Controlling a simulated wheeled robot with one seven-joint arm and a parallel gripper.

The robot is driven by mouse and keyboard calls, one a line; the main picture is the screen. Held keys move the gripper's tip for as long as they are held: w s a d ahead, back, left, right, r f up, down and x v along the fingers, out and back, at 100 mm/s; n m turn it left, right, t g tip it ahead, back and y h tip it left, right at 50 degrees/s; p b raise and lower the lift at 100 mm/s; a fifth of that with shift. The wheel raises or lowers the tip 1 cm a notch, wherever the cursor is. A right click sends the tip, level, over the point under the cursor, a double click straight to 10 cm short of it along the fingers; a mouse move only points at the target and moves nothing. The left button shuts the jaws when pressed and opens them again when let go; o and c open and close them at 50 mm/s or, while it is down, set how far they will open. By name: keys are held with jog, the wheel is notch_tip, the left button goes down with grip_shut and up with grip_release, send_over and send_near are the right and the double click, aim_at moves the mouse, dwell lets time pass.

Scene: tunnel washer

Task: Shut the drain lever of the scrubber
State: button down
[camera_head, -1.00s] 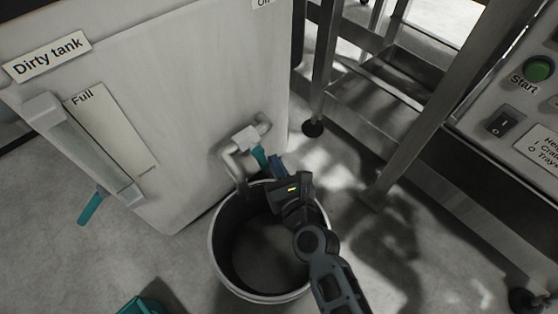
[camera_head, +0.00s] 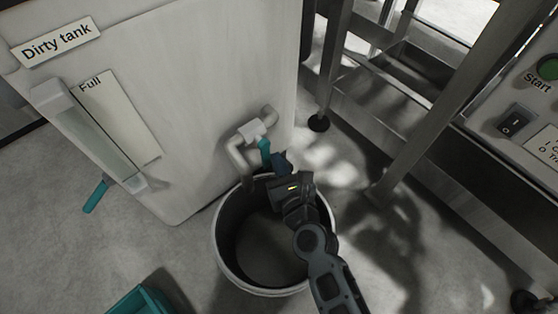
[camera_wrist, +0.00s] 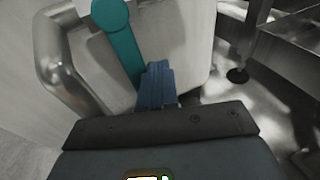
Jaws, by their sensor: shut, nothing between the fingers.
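The scrubber's dirty tank (camera_head: 205,85) is a pale box with a grey drain pipe and valve (camera_head: 245,140) low on its side. The teal drain lever (camera_head: 265,152) hangs downward from the valve. In the wrist view the teal lever (camera_wrist: 121,40) slants down from its round pivot toward my fingers. My gripper (camera_head: 280,162) is shut and empty, with its blue fingertips right beside the lever's lower end. In the wrist view the fingertips (camera_wrist: 157,85) are just right of that end; I cannot tell if they touch it.
A round bucket (camera_head: 222,258) stands under the pipe, below my arm. Another teal handle (camera_head: 96,195) sticks out at the tank's left. A teal container (camera_head: 140,302) is at the bottom edge. A metal frame (camera_head: 405,135) and a control panel (camera_head: 528,120) stand at right.

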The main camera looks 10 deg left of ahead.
jog(key=shift+w+f, duration=0.1)
jog(key=shift+f, duration=0.05)
jog(key=shift+d, duration=0.1)
jog(key=v, duration=1)
dwell(0.6)
